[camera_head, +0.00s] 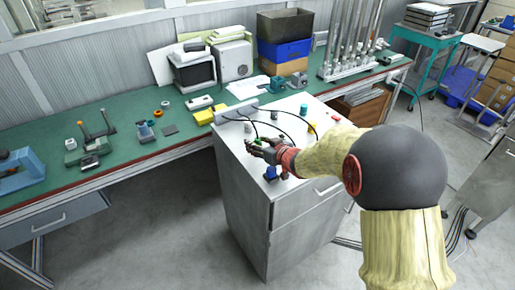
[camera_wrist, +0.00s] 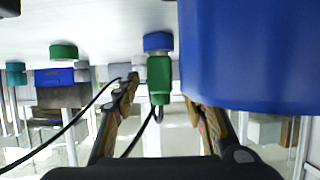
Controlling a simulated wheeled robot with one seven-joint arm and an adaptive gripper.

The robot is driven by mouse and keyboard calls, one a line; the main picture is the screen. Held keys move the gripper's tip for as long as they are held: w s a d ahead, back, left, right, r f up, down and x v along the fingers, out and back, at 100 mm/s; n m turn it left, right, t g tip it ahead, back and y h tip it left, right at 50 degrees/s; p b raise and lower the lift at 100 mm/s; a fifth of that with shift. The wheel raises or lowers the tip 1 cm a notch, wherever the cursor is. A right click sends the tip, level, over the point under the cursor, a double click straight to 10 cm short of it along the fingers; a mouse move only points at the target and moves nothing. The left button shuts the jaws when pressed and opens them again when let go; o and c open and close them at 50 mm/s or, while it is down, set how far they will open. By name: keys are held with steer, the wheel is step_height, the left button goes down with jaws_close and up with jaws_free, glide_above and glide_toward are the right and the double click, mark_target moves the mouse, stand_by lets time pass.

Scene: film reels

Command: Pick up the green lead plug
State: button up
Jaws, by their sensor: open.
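The green lead plug (camera_wrist: 159,80) is in the middle of the wrist view, with a blue piece at one end and a dark cable at the other. My gripper (camera_wrist: 163,92) is open, with one finger on each side of the plug. A gap shows on both sides, so the fingers do not appear to touch it. In the head view, my gripper (camera_head: 252,147) is low over the grey cabinet's top (camera_head: 233,150). The green there (camera_head: 257,141) is small and partly hidden by the gripper.
A large blue object (camera_wrist: 250,55) stands close to the right finger in the wrist view.

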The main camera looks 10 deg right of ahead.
steer(key=shift+c, duration=0.7)
jaws_close()
steer(key=shift+r, duration=0.15)
